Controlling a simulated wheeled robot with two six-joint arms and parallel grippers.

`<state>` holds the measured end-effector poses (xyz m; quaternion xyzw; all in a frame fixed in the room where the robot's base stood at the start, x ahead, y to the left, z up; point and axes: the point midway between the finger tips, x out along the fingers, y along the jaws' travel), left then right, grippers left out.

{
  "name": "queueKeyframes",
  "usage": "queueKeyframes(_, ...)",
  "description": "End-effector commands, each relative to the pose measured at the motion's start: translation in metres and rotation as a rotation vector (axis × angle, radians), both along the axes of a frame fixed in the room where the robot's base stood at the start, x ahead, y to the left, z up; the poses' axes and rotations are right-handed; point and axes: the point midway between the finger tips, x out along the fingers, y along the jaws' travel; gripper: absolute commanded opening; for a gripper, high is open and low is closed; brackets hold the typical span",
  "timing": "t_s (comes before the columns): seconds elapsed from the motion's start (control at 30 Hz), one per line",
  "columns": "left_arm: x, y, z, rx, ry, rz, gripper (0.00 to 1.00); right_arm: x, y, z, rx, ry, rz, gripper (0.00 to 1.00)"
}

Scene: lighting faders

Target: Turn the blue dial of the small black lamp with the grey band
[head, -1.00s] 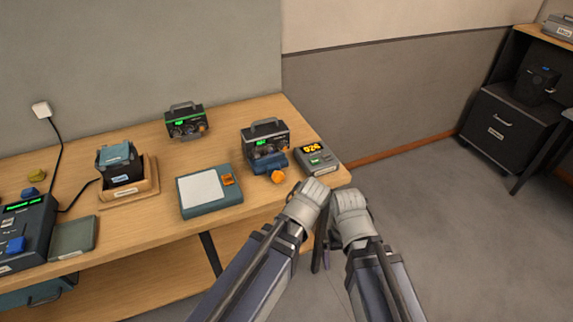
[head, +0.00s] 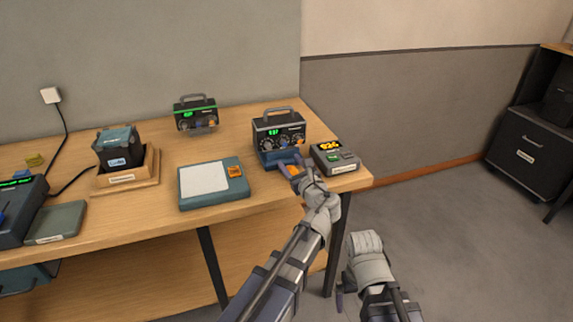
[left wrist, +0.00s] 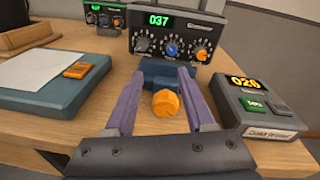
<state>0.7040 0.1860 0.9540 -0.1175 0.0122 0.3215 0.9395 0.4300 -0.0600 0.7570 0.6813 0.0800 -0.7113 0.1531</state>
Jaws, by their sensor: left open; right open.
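The black box-shaped lamp (head: 294,131) with a grey band and grey handle stands on a blue base near the table's right end. In the left wrist view its display reads 037, and its blue dial (left wrist: 172,49) sits mid-panel between a pale dial and an orange one (left wrist: 202,54). My left gripper (head: 291,168) is open in front of the lamp, below its dials and apart from the blue dial. An orange knob (left wrist: 165,103) shows between its fingers, which do not visibly grip it. My right gripper (head: 341,297) is open, low beside the table.
A similar lamp with a green band (head: 195,113) stands at the back. A small box with a yellow display (head: 333,157) is right of the lamp. A blue pad with an orange button (head: 213,199) lies to the left. A wooden tray (head: 127,182) stands farther left.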

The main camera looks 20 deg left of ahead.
Motion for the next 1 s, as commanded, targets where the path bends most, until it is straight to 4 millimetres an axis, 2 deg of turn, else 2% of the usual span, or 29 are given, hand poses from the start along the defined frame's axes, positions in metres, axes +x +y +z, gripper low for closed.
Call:
queueKeyframes(0.03,0.007,-0.002,-0.006,0.076,0.014,-0.023,0.55,0.0,0.0,-0.013,0.0,0.0,0.0,1.0)
queueKeyframes(0.23,0.016,-0.007,0.003,0.232,0.046,-0.066,0.55,0.0,0.0,-0.019,0.0,0.0,0.0,1.0)
queueKeyframes(0.43,0.024,-0.003,0.004,0.237,0.047,-0.065,0.55,0.0,0.0,-0.018,0.0,0.0,0.0,1.0)
queueKeyframes(0.8,0.069,0.028,0.004,0.233,0.046,-0.064,0.55,0.0,0.0,-0.018,0.0,0.0,0.0,1.0)
queueKeyframes(1.0,0.08,0.036,0.004,0.233,0.047,-0.064,0.55,0.0,0.0,-0.018,0.0,0.0,0.0,1.0)
